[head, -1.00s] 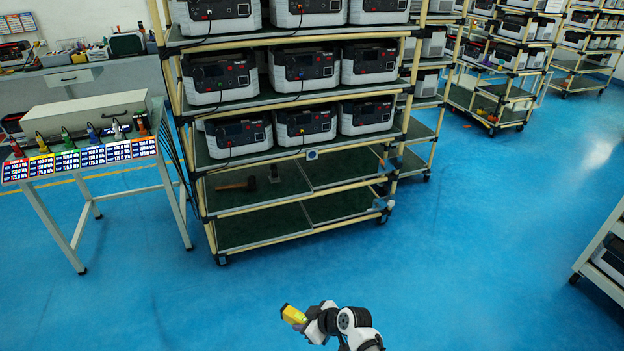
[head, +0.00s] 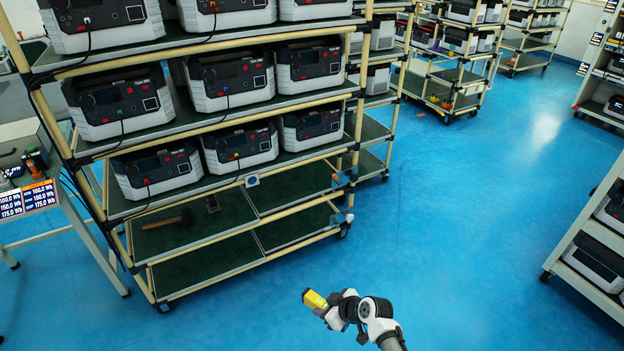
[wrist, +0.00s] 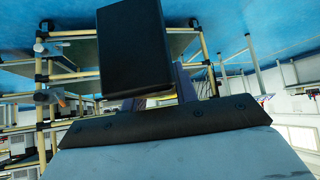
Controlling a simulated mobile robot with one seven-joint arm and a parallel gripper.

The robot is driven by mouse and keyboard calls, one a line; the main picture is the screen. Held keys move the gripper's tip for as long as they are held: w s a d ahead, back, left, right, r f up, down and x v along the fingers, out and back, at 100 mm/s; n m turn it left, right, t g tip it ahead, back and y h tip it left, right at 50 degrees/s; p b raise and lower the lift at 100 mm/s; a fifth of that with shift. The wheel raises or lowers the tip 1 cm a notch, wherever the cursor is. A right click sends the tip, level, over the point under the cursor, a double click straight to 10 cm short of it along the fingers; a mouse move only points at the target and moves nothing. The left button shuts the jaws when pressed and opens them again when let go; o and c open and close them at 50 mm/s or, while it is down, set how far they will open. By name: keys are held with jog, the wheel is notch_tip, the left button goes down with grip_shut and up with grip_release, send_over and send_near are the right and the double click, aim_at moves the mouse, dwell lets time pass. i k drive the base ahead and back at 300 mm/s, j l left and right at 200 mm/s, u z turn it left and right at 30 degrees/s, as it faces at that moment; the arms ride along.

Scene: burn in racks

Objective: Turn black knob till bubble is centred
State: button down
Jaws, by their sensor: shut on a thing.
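In the wrist view, a dark block (wrist: 132,47) stands out ahead of the gripper's dark bar (wrist: 165,122) and covers the middle. A small round white-and-blue disc (head: 252,181) sits on the rack's front shelf edge; I cannot tell whether it is the bubble level. Small fittings (head: 343,217) show at the rack's front right corner. I cannot make out a black knob or a bubble.
The wheeled rack (head: 240,270) holds several power units on its upper shelves. A hammer (head: 168,220) lies on a lower shelf. A table (head: 88,240) stands left of it, and another rack (head: 588,225) is at the right edge. The blue floor between is clear.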

aim_at(354, 177)
jog(key=i+z, duration=1.05)
jog(key=i, duration=0.2)
jog(key=i+j+z, duration=0.1)
jog(key=i+z, duration=0.2)
jog(key=i, duration=0.15)
jog(key=i+l+u, duration=0.1)
jog(key=i, duration=0.95)
jog(key=i+l+u, duration=0.1)
jog(key=i+u, duration=0.4)
jog(key=i, duration=0.45)
jog(key=i+u, duration=0.1)
jog(key=i, duration=1)
jog(key=i+z, duration=0.25)
jog(key=i, duration=0.2)
jog(key=i+z, duration=0.3)
jog(key=i, duration=0.2)
jog(key=i+z, duration=0.35)
jog(key=i+j+z, duration=0.1)
jog(key=i+z, duration=0.3)
jog(key=i+l, duration=0.15)
jog(key=i, duration=0.65)
